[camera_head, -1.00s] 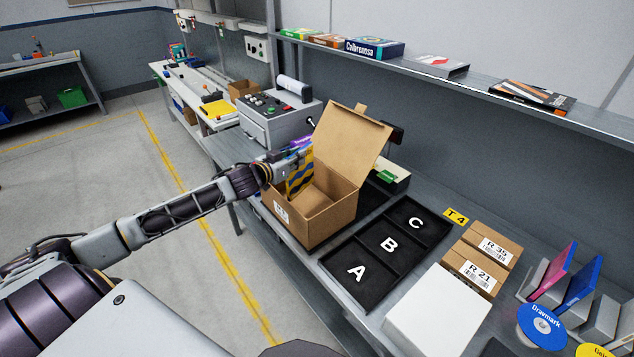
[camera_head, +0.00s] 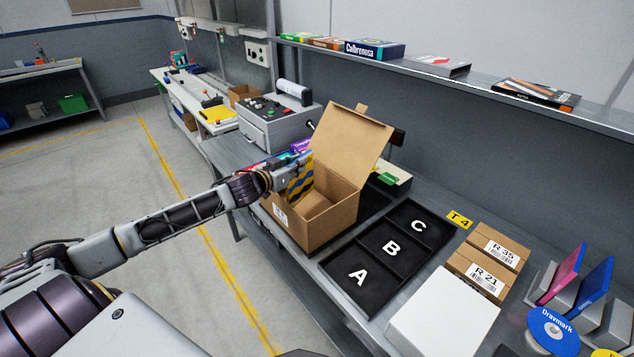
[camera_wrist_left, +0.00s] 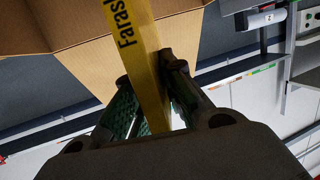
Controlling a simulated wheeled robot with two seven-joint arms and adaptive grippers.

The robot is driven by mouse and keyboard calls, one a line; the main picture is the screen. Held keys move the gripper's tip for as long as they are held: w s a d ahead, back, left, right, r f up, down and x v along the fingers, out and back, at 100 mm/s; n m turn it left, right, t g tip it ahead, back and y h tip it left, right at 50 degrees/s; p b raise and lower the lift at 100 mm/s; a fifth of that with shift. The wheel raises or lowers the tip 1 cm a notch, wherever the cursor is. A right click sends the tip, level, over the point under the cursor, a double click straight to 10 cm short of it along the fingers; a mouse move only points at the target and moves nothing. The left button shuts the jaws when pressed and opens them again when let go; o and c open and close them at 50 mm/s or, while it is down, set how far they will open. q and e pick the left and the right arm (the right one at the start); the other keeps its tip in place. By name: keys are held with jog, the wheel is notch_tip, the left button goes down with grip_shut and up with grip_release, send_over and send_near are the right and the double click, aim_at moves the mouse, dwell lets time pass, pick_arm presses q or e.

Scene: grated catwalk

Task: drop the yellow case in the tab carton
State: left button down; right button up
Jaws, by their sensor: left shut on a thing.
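The yellow case (camera_head: 301,183), with dark wavy bands, is held by my left gripper (camera_head: 284,180) at the left side of the open tab carton (camera_head: 335,219). In the left wrist view, the yellow case (camera_wrist_left: 144,60) shows its edge with dark lettering between the two fingers of my left gripper (camera_wrist_left: 150,105). The cardboard tab carton stands on the bench with its lid raised at the back and a tab on top. The case hangs upright at the carton's opening; its lower end seems to be inside the walls. My right gripper is not in view.
A black tray (camera_head: 361,277) marked A, B and C lies right of the carton. A white box (camera_head: 443,313) and brown boxes (camera_head: 486,262) stand farther right. A grey control box (camera_head: 277,125) is behind. Purple and blue items (camera_head: 299,146) sit behind my gripper.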

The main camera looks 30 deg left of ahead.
pick_arm(q)
jog(key=c, duration=1.4)
grip_release()
jog(key=shift+c, duration=0.2)
jog(key=shift+s, duration=0.25)
jog(key=v, duration=1.1)
jog(key=shift+s, duration=0.25)
dwell(0.3)
jog(key=shift+r, duration=0.1)
jog(key=shift+m, duration=0.4)
dwell(0.6)
